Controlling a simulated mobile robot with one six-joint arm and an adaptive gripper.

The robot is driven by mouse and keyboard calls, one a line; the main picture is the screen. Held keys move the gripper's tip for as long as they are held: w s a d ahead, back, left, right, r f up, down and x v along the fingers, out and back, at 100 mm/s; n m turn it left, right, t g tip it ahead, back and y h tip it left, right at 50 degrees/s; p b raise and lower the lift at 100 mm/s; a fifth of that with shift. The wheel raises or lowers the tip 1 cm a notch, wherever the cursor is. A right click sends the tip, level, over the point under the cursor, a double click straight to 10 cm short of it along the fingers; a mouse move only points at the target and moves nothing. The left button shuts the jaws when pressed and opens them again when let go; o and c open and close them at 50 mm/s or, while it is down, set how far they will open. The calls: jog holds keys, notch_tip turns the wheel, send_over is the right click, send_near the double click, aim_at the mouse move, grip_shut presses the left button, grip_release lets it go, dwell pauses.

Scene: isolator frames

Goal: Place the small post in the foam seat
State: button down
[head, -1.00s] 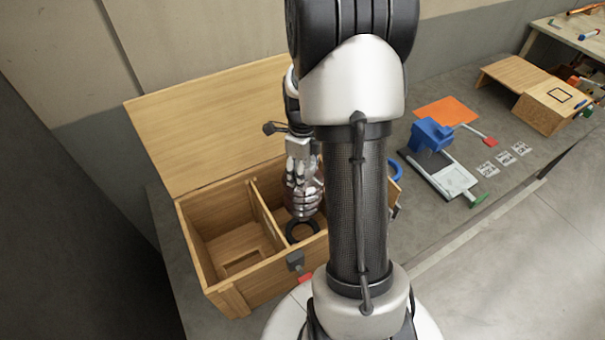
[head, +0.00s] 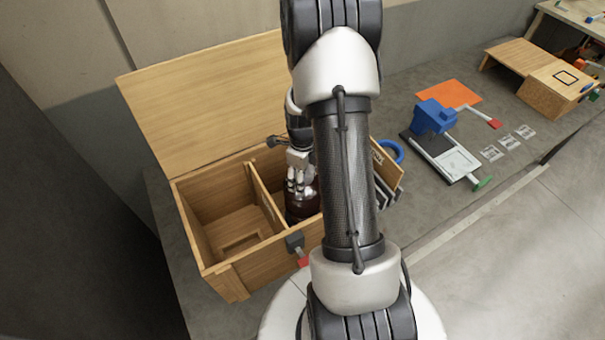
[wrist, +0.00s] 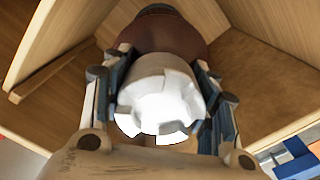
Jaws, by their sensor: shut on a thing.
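The small post is a dark red-brown body (head: 302,207) with a pale grey-white notched cap (wrist: 160,100). My gripper (head: 299,186) is shut on it by the cap end, with a finger on each side of the cap in the wrist view (wrist: 162,78). The post points down inside the right compartment of the wooden box (head: 238,275). The black ring-shaped foam seat is hidden in the head view behind the post and my arm. A dark edge shows beyond the brown body in the wrist view; I cannot tell whether the post touches the seat.
The box's left compartment (head: 225,225) is empty, apart from a low wooden frame on its floor. A divider (head: 264,205) separates the compartments. The lid (head: 205,100) stands open behind. A blue vise-like device (head: 435,116) and an orange sheet (head: 449,94) lie right of the box.

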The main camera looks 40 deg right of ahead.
aim_at(302, 209)
jog(key=shift+w+d+f+b, duration=0.15)
jog(key=shift+f+b, duration=0.2)
jog(key=shift+f, duration=1.25)
jog(key=c, duration=0.6)
grip_release()
jog(key=shift+s+a+f, duration=0.15)
jog(key=shift+s+a, duration=0.05)
